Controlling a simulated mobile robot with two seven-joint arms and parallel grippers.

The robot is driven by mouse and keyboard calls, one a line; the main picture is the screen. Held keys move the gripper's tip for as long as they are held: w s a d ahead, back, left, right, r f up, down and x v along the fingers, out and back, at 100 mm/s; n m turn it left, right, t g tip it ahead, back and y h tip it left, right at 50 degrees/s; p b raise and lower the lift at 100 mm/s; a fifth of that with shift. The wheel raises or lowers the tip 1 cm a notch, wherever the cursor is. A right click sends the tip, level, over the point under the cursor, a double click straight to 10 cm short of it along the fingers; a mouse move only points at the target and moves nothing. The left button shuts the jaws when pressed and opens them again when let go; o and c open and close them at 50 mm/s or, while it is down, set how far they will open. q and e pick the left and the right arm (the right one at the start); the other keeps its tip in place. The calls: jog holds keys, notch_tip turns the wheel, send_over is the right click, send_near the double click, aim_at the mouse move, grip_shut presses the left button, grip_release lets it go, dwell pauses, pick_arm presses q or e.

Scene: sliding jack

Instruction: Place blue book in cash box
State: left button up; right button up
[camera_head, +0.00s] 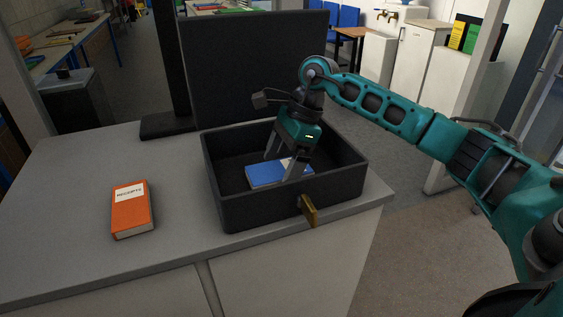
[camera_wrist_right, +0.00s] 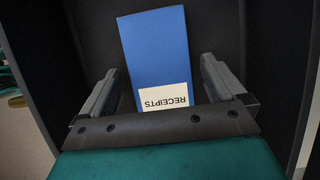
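The blue book (camera_head: 265,175) lies inside the black cash box (camera_head: 235,213), an open-topped tray with a brass-coloured latch on its front. My right gripper (camera_head: 283,168) reaches down into the box over the book. In the right wrist view the blue book (camera_wrist_right: 160,50), with its white "RECEIPTS" label, lies between the two spread fingers of the right gripper (camera_wrist_right: 158,88). Gaps show between the fingers and the book, so the gripper is open. My left gripper is in neither view.
An orange receipts book (camera_head: 132,210) lies on the grey counter (camera_head: 75,190) left of the box. The counter is clear around the orange book.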

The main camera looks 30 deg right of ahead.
jog(key=shift+r, duration=0.1)
jog(key=shift+d+r, duration=0.1)
jog(key=shift+r, duration=0.15)
jog(key=v, duration=1.1)
jog(key=shift+r+p, duration=0.25)
jog(key=shift+p, duration=0.2)
jog(key=shift+s+f, duration=0.1)
jog(key=shift+s, duration=0.05)
